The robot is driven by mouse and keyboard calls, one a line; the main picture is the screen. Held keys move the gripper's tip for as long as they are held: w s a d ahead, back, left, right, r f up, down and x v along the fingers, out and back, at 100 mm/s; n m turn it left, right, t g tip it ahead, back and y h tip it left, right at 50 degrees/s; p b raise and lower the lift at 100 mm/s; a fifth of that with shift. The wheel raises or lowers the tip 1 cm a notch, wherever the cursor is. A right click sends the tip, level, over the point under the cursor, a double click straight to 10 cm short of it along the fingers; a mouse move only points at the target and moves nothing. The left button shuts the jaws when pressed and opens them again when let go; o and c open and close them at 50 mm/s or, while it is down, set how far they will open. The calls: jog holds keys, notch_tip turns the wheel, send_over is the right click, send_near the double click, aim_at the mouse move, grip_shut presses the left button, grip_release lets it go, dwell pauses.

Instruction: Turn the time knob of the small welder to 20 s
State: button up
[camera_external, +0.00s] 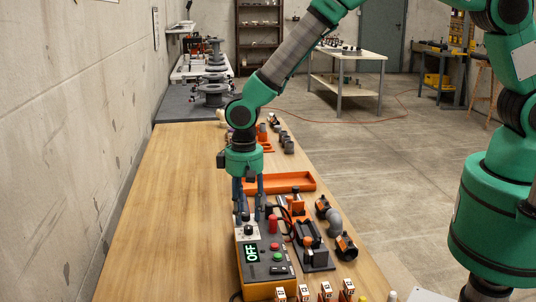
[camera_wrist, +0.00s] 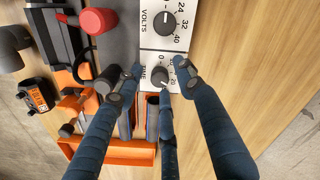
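In the wrist view the time knob (camera_wrist: 160,75) is a dark round knob on the white panel, beside the volts knob (camera_wrist: 165,24). My gripper (camera_external: 248,206) points down over this panel. In the wrist view its blue fingers surround the time knob, with visible gaps at the sides; it looks open. The knob's pointer and part of its scale are hard to read.
A red cap (camera_wrist: 98,21) stands beside the panel. An orange tray (camera_external: 290,182) lies beyond the welder. A clamp fixture (camera_external: 315,255) and grey pipe elbow (camera_external: 334,222) are to the right. The bench's left side (camera_external: 170,220) is clear.

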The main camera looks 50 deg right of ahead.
aim_at(246, 213)
jog(key=shift+r, duration=0.1)
notch_tip(246, 213, up, 12)
dwell(0.8)
dwell(0.3)
